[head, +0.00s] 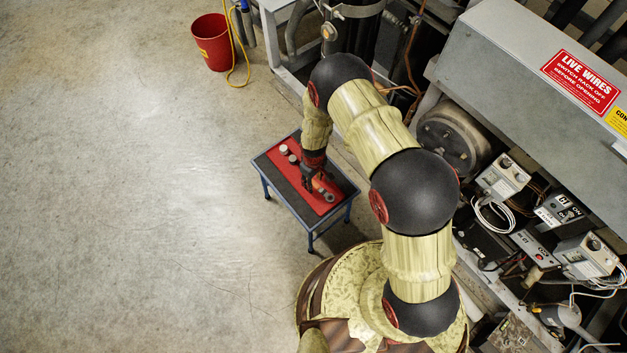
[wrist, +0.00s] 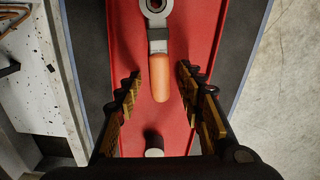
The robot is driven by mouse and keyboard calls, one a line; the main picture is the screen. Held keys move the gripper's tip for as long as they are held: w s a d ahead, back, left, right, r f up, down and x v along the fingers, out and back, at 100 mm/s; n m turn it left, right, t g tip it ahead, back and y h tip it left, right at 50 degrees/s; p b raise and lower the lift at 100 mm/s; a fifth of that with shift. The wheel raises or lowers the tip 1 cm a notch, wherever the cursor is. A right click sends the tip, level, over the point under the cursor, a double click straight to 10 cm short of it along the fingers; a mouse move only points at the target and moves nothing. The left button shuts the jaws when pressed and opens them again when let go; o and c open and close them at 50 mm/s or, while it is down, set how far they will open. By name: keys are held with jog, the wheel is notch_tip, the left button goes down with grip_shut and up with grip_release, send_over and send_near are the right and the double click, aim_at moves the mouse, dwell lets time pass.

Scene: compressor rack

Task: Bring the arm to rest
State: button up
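My gripper (head: 311,183) hangs at the end of my bent arm, low over a small blue-framed table (head: 345,187) in the head view. In the wrist view my gripper (wrist: 166,95) is open, its two fingers apart with nothing held between them. A small dark-topped, pale cylinder (wrist: 154,146) stands on the mat nearer the palm. Whether the fingers touch the mat cannot be told.
Small pale round pieces (head: 284,149) stand on the mat's far end. A red bucket (head: 211,43) with a yellow cord stands on the floor at the back. The grey compressor rack (head: 500,75) with switch boxes (head: 503,177) fills the right side. The floor at left is clear.

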jog(key=shift+r, duration=0.1)
jog(key=shift+c, duration=0.2)
notch_tip(320, 180, up, 7)
jog(key=p, duration=0.4)
jog(key=shift+p, duration=0.35)
jog(key=shift+s, duration=0.2)
jog(key=s+d+m+g, duration=0.2)
jog(key=s, duration=0.5)
jog(key=s+d+r+m+t, duration=0.2)
jog(key=s+d+r, duration=0.2)
jog(key=r, duration=1.5)
jog(key=s+d+r+m+t, duration=0.2)
jog(key=s+d+r+t, duration=0.1)
jog(key=r, duration=1.6)
jog(key=s+d+r+m+t, duration=0.2)
jog(key=s+d+r, duration=0.3)
jog(key=r, duration=1.5)
jog(key=shift+s+t, duration=0.3)
jog(key=shift+s, duration=0.05)
